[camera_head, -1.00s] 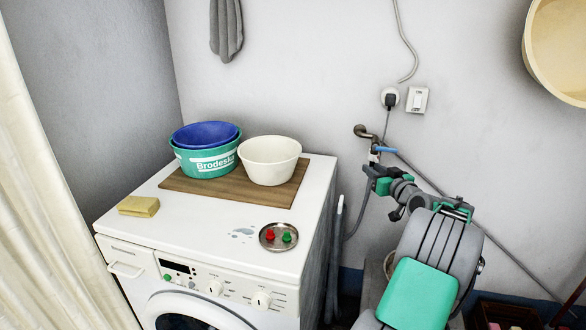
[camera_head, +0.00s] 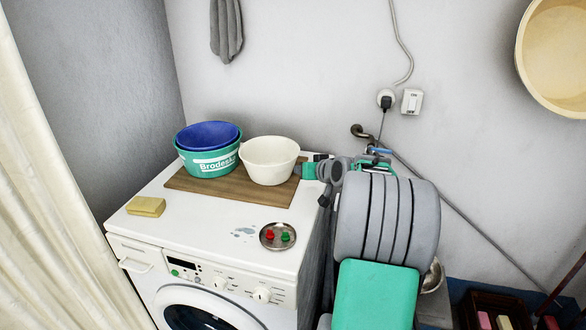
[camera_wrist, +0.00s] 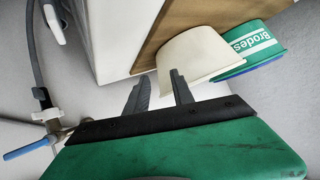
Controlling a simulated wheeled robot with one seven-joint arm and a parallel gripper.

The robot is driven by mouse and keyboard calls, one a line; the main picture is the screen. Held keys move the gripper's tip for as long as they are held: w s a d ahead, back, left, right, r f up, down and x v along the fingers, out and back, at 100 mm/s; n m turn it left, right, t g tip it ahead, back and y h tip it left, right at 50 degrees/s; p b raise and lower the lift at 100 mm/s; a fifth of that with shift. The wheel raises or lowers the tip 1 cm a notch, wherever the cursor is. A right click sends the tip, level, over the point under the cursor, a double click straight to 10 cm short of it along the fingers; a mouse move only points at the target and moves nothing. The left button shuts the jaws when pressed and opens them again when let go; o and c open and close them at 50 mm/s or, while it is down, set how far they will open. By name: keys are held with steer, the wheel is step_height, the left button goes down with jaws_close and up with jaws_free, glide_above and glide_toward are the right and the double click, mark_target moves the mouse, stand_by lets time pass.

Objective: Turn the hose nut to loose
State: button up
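The tap (camera_head: 361,131) with its blue lever (camera_head: 379,151) is on the back wall, right of the washing machine. In the wrist view the blue lever (camera_wrist: 25,149) is at the lower left. The grey hose (camera_wrist: 33,60) meets the tap there at a dark nut (camera_wrist: 41,97); the nut's turn cannot be read. In the head view my arm hides the nut. My gripper (camera_wrist: 158,84) is open and empty, its two dark fingers apart. The nut is well to the left of the fingers, outside them. The fingers point toward the machine and the white bowl (camera_wrist: 190,60).
The washing machine (camera_head: 205,232) carries a wooden board (camera_head: 215,189), a white bowl (camera_head: 269,160), green and blue basins (camera_head: 208,160), a sponge (camera_head: 146,206) and a small dish (camera_head: 268,243). A plug (camera_head: 385,100) and switch (camera_head: 411,102) are above the tap.

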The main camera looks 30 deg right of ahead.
steer(key=a+m+p, duration=0.1)
steer(key=a+m+g+p, duration=0.1)
steer(key=a, duration=0.1)
steer(key=a+m+p, duration=0.1)
steer(key=a+p, duration=0.1)
steer(key=shift+a+r+m, duration=0.15)
steer(key=shift+r+m, duration=0.15)
steer(key=shift+s+h, duration=0.1)
steer(key=shift+h, duration=0.2)
